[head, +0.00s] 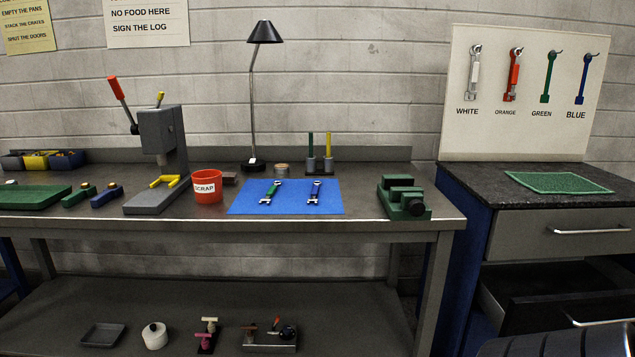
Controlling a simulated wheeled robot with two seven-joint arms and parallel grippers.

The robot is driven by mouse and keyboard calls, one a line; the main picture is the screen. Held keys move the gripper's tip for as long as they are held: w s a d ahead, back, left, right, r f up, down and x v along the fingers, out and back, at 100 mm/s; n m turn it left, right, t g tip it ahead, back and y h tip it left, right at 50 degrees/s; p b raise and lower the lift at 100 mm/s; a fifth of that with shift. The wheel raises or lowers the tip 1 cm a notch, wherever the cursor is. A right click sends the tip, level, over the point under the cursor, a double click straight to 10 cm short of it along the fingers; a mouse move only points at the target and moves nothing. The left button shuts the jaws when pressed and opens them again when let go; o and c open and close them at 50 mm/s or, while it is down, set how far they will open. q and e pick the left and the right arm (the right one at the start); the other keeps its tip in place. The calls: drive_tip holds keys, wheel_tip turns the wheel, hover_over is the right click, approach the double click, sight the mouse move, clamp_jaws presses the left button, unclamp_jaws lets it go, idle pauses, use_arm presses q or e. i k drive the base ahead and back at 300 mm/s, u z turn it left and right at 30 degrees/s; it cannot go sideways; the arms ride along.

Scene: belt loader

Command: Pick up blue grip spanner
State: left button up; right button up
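A spanner with a dark blue grip (315,191) lies on the blue mat (334,207) on the workbench, with its open jaw toward the front edge. A spanner with a green grip (271,191) lies to its left on the same mat, apart from it. A panel (530,135) at the right has hooks labelled WHITE, ORANGE, GREEN and BLUE. A blue spanner shape (583,80) is above BLUE; I cannot tell if it is painted or real. Neither of my grippers is in view.
A red SCRAP bucket (207,187) stands left of the mat and a green vise (405,200) right of it. A lamp (254,100) and a holder with two rods (319,163) stand behind. A cabinet (560,220) with an open lower drawer is at the right.

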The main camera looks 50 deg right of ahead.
sight(316, 188)
drive_tip(key=z, duration=0.85)
drive_tip(key=i, duration=1.25)
drive_tip(key=z, duration=1.3)
